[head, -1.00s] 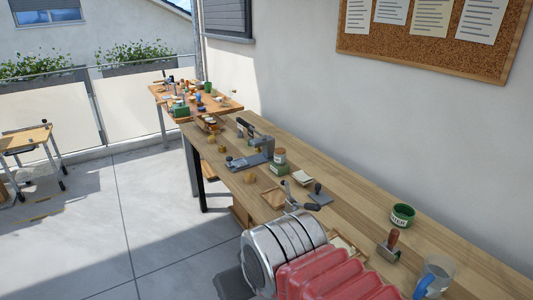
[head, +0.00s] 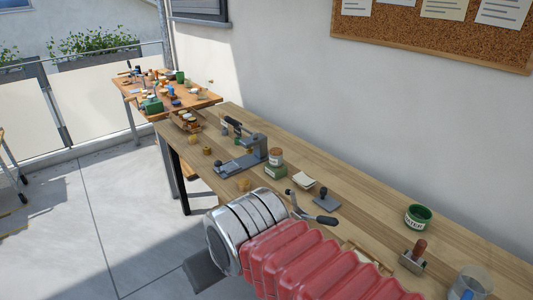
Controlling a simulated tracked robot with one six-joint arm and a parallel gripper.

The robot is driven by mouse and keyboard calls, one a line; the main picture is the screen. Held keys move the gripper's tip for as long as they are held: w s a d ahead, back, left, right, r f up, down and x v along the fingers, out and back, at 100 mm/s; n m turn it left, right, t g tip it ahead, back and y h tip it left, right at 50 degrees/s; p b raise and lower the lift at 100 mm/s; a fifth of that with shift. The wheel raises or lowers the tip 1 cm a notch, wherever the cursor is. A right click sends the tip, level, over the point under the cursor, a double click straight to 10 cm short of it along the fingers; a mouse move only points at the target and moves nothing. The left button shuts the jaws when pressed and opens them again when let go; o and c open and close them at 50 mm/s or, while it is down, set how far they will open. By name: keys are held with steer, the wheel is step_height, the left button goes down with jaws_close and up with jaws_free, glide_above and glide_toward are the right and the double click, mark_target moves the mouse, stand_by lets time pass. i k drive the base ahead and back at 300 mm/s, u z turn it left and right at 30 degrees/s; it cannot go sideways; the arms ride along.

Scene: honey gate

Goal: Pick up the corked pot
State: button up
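The corked pot (head: 276,157) is a small pale jar with a brown top and a label. It stands upright on or directly behind a green box (head: 275,172), around the middle of the long bench (head: 360,205). My gripper (head: 308,207) shows just past my silver and red arm, over the bench on the near side of the pot. Its two dark-tipped fingers look spread and empty, apart from the pot. My arm hides the gripper's base.
A grey press (head: 243,158) stands just left of the pot. Right of it lie a pale pad (head: 303,180) and a dark-knobbed stamp (head: 325,199). A green cup (head: 418,217), a red-handled tool (head: 415,253) and a clear jug (head: 470,283) are farther right. A wall backs the bench.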

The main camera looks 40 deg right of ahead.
mark_target(275, 154)
steer(key=z, duration=0.2)
steer(key=i, duration=1.5)
steer(key=z, duration=0.3)
